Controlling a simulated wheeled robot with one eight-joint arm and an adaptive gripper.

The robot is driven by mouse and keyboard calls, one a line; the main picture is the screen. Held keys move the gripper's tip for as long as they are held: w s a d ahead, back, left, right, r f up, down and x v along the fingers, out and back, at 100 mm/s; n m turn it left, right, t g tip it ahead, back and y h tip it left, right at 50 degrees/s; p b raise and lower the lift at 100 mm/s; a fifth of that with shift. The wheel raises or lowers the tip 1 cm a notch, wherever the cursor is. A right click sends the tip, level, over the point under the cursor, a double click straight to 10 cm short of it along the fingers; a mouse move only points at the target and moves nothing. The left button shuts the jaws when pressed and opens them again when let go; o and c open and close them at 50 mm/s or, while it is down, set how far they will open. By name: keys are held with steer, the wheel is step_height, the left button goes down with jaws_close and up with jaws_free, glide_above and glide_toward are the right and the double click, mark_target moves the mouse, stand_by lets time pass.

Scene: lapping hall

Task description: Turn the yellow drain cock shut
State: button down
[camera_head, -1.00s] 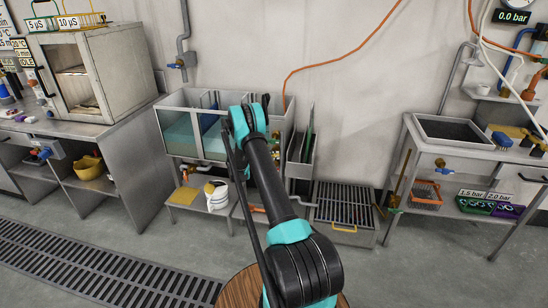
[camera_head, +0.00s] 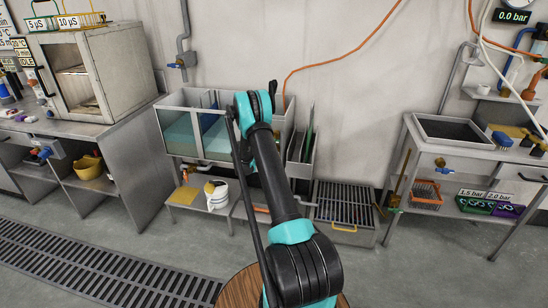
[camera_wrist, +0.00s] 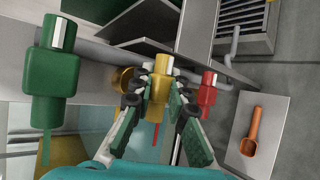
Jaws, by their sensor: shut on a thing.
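In the wrist view, the yellow drain cock (camera_wrist: 159,89) is a blocky handle with a pale band at its top end. It sits between a green cock (camera_wrist: 50,80) on the left and a red cock (camera_wrist: 207,92) on the right. My gripper (camera_wrist: 160,80) is shut on the yellow cock, one finger on each side of it. In the picture its handle runs nearly upright, roughly in line with the green and red ones. In the head view, my arm hides the yellow cock and the gripper.
In the head view, a tank bench (camera_head: 179,101) stands behind my arm, with a white jug (camera_head: 217,196) on its lower shelf. A grated box (camera_head: 344,204) stands to its right. An orange scoop (camera_wrist: 256,125) lies beside the red cock in the wrist view.

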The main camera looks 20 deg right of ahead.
steer(key=c, duration=1.5)
jaws_free()
steer(key=shift+o, duration=0.2)
steer(key=v, duration=1.2)
steer(key=shift+r, duration=0.1)
steer(key=shift+s, duration=0.1)
